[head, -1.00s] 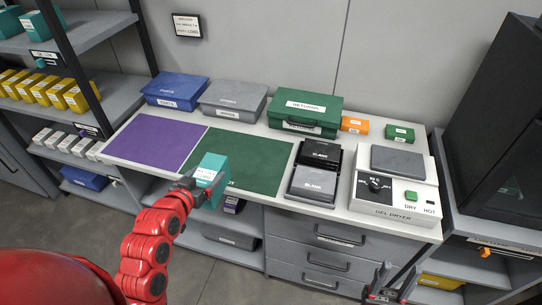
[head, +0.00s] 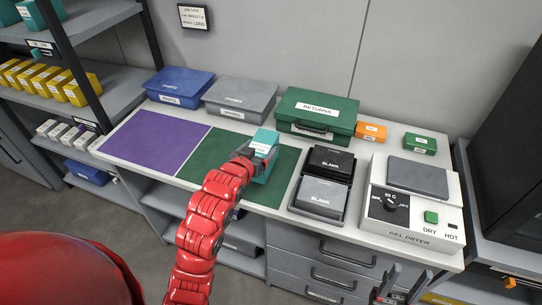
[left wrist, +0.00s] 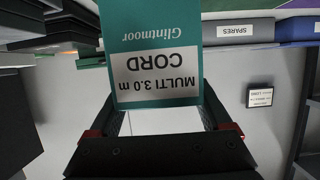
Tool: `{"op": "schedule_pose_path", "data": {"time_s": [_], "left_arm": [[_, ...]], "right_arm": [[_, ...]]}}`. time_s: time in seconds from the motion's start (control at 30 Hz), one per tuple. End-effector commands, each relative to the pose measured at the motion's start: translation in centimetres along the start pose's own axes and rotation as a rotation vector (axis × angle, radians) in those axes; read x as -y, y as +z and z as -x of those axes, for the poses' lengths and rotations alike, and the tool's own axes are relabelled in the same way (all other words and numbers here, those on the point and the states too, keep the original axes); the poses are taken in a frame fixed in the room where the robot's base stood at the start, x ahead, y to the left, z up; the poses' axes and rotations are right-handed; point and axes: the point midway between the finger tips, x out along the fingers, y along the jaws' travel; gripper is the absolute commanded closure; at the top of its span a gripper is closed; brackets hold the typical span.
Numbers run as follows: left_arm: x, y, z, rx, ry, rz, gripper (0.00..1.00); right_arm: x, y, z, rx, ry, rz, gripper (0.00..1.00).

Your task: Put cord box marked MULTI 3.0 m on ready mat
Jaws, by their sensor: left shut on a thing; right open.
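The teal cord box (head: 265,140) is in my left gripper (head: 254,157), over the green mat (head: 204,158); I cannot tell whether it touches the mat. In the left wrist view the box (left wrist: 150,22) shows its label upside down, reading "MULTI 3.0 m CORD" and "Glintmoor". The left gripper (left wrist: 160,118) is shut on it there. A purple mat (head: 155,141) lies to the left of the green one. No mat wording is readable, so I cannot tell which is the ready mat. My right gripper (head: 386,284) is open and empty, low in front of the drawers.
Behind the mats stand a blue box (head: 180,87), a grey SPARES box (head: 240,98) and a green RETURNS case (head: 316,112). A shelf rack (head: 85,30) stands at left.

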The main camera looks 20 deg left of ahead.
Motion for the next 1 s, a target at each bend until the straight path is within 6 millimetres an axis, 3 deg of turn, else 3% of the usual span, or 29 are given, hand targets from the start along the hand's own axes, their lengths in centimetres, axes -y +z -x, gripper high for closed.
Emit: {"op": "schedule_pose_path", "data": {"time_s": [0.1, 0.23, 0.57, 0.87, 0.9, 1.0], "left_arm": [[-1.8, -0.7, -1.4, -0.003, 0.005, -0.002, 0.95], [-2.4, -0.7, -2.3, -0.001, 0.001, -0.001, 0.95], [-2.4, 2.5, -3.5, 0.002, -0.001, -0.001, 0.95], [-2.4, 2.9, -3.7, -0.003, -0.001, -0.001, 0.95], [-2.4, 2.9, -3.7, -0.003, -0.001, -0.001, 0.14], [-2.4, 2.8, -3.7, -0.002, -0.001, -0.001, 0.0]], "right_arm": [[0.0, -0.1, -0.8, 0.0, 0.0, 0.0, 0.5], [0.0, -0.2, -0.9, 0.0, 0.0, 0.0, 0.5], [-0.1, -0.4, -2.4, 0.001, 0.0, 0.0, 0.5], [-0.1, -0.3, -2.0, 0.001, 0.0, 0.0, 0.5], [-0.1, -0.3, -2.0, 0.0, 0.0, 0.0, 0.5], [-0.1, -0.3, -2.1, 0.0, 0.0, 0.0, 0.5]]}}
